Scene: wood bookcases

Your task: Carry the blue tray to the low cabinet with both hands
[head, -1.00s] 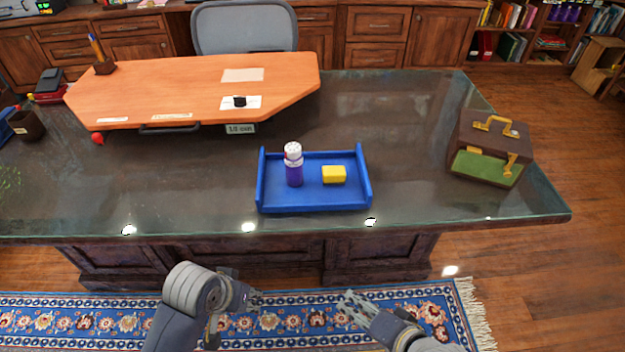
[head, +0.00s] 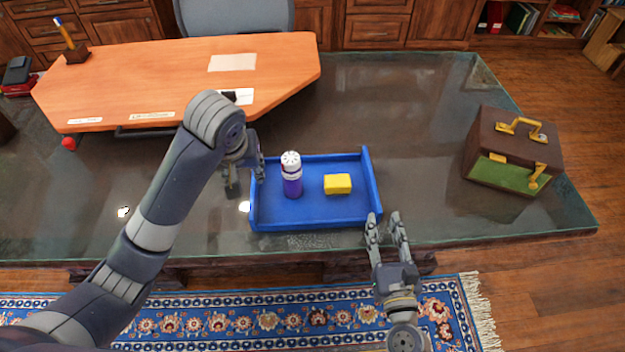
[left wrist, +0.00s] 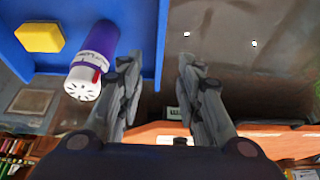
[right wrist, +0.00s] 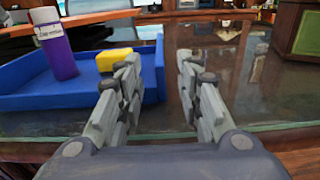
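The blue tray (head: 320,215) sits on the dark glass-topped desk near its front edge. It holds a purple shaker bottle (head: 292,180) with a white cap, upright, and a yellow block (head: 337,184). My left gripper (head: 246,176) is open at the tray's left wall; in the left wrist view (left wrist: 160,75) the wall lies between the fingers' lines, with contact unclear. My right gripper (head: 386,222) is open just off the front right corner; in the right wrist view (right wrist: 158,75) the right wall lies ahead between its fingers. I cannot tell which back cabinet is the low one.
An orange board (head: 170,85) lies on the desk behind and left of the tray. A brown case (head: 515,150) with gold handles stands at the right. Wooden cabinets (head: 375,30) and a grey chair (head: 235,15) are behind. The desk between tray and case is clear.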

